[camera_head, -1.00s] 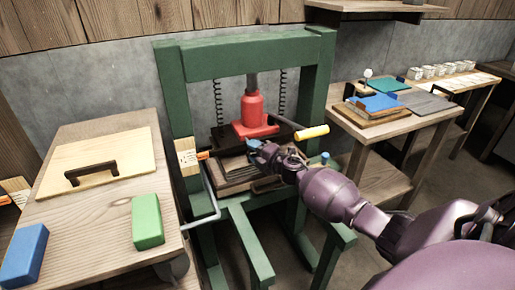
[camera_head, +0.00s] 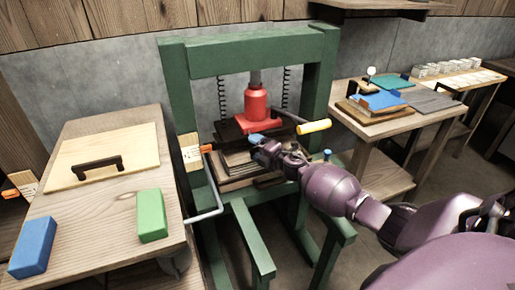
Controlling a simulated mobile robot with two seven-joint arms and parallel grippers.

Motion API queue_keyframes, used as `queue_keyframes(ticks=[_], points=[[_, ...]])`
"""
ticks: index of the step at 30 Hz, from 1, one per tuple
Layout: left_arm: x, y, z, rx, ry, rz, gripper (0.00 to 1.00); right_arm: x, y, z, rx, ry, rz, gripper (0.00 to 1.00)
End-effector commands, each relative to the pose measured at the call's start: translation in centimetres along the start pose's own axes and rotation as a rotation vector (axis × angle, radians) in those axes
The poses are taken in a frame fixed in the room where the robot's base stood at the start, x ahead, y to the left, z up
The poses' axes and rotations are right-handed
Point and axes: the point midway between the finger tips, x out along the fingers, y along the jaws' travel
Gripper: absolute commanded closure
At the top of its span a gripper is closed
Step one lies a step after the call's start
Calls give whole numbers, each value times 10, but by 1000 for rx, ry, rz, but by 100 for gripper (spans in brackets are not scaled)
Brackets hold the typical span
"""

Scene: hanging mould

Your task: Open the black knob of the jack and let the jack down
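The red jack (camera_head: 256,106) stands upright in the green press frame (camera_head: 247,52), on a dark plate above a stack of boards (camera_head: 238,165). A dark lever with a yellow handle (camera_head: 314,127) sticks out from the jack to the right. My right gripper (camera_head: 256,143) is in front of the jack's base, at its lower front. Its fingertips are small and bluish, and I cannot tell whether they are open or shut. The black knob is not distinguishable; it may be hidden by the gripper. My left gripper is not in view.
A wooden table (camera_head: 100,215) at left holds a board with a black handle (camera_head: 98,167), a green block (camera_head: 151,215) and a blue block (camera_head: 33,247). A side table (camera_head: 385,128) at right holds books and tiles. Coil springs flank the jack.

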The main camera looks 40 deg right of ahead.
Motion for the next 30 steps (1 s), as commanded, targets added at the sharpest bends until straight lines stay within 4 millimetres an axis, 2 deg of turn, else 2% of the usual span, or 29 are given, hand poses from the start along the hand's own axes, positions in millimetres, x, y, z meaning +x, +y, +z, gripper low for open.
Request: queue_keyframes(ticks=[1,14,20,30], points=[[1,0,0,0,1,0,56,-1,-7,-3,1,4,-10,31],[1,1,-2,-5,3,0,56,-5,-6,-2,1,3,-8,31],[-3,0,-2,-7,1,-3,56,-28,-4,-1,0,2,-8,31],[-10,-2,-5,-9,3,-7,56,-82,0,-1,-1,1,-2,31]])
